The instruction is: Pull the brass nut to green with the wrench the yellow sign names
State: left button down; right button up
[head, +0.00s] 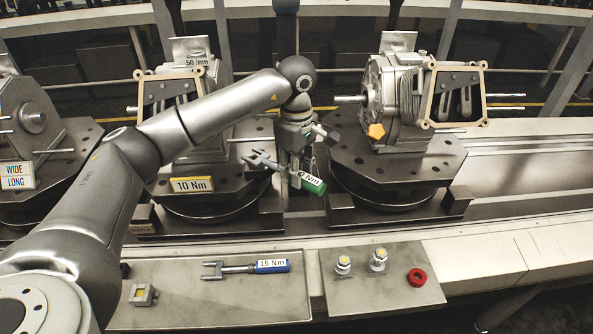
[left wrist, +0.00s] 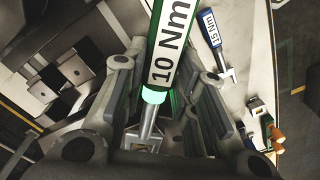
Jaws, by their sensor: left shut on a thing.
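My left gripper (head: 300,168) is shut on the green-handled wrench (head: 313,185), held above the front of the middle fixtures. Its open jaw points left in the head view. In the left wrist view its handle (left wrist: 170,45) reads 10 Nm, with a pale green ring at its neck. The yellow sign (head: 192,185) on the middle fixture reads 10 Nm. The brass nut (head: 376,131), an orange hexagon, sits on the front of the right fixture's housing, right of my gripper and apart from the wrench. My right gripper is not in view.
A blue-handled 15 Nm wrench (head: 270,266) lies on the front tray (head: 200,300) beside a small grey block (head: 143,294). The right plate (head: 385,292) bears two yellow-topped posts and a red ring (head: 417,277). A WIDE LONG sign (head: 17,175) stands at left.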

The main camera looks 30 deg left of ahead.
pick_arm(q)
jog(key=shift+r, duration=0.25)
jog(key=shift+r+p, duration=1.05)
jog(key=shift+r, duration=0.65)
jog(key=c, duration=1.8)
grip_release()
grip_shut()
